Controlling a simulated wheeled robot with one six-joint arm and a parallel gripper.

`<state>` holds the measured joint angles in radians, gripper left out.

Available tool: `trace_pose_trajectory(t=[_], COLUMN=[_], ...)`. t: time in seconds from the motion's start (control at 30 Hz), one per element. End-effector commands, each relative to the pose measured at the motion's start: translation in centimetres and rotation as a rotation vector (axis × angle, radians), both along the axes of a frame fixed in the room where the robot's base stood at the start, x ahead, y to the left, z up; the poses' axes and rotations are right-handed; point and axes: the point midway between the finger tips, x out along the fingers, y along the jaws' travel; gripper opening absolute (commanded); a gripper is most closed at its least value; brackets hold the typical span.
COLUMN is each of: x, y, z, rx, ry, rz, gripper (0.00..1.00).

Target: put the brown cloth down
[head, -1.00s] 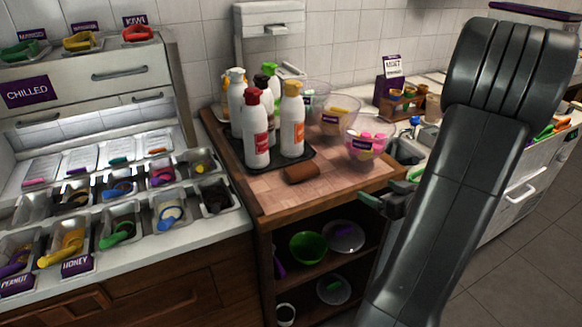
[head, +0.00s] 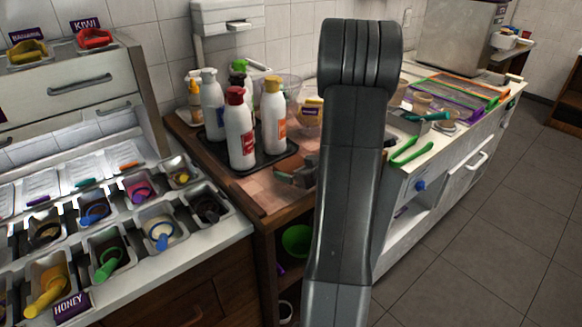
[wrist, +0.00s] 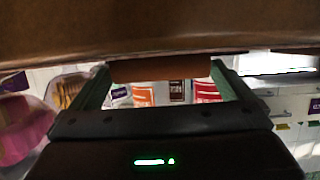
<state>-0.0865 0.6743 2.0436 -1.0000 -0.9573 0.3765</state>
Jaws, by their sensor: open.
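The brown cloth (wrist: 165,68) shows in the wrist view as a brown strip between the two fingertips, on the wooden counter top. In the head view it is hidden behind my gripper and arm. My gripper (head: 296,176) is low over the front right part of the wooden top (head: 258,188). Its fingers (wrist: 160,74) are apart, one on each side of the cloth in the wrist view. I cannot tell whether they touch it.
Several pump bottles (head: 239,128) stand on a black tray (head: 268,162) behind my gripper. A clear bowl (head: 309,112) is at the back. Topping tubs (head: 160,226) fill the left counter. A green utensil (head: 412,152) lies on the right counter.

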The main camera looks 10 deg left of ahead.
Motion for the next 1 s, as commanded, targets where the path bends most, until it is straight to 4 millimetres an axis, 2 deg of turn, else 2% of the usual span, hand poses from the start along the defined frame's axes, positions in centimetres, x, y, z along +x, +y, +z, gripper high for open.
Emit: trace_pose_trajectory(t=[0.03, 0.2, 0.47, 0.63, 0.7, 1.0], x=[0.4, 1.5, 1.7, 1.7, 1.7, 1.7], y=[0.8, 2.1, 2.3, 2.3, 2.2, 2.2], z=[0.1, -0.7, -0.8, -0.8, -0.8, -0.1], rx=[0.001, -0.001, 0.000, 0.000, 0.000, 0.001], ry=[0.000, 0.001, 0.000, 0.000, 0.000, -0.002], rz=[0.003, 0.001, -0.001, -0.001, -0.001, -0.001], gripper=[1.00, 1.00, 1.00, 0.69, 0.60, 0.60])
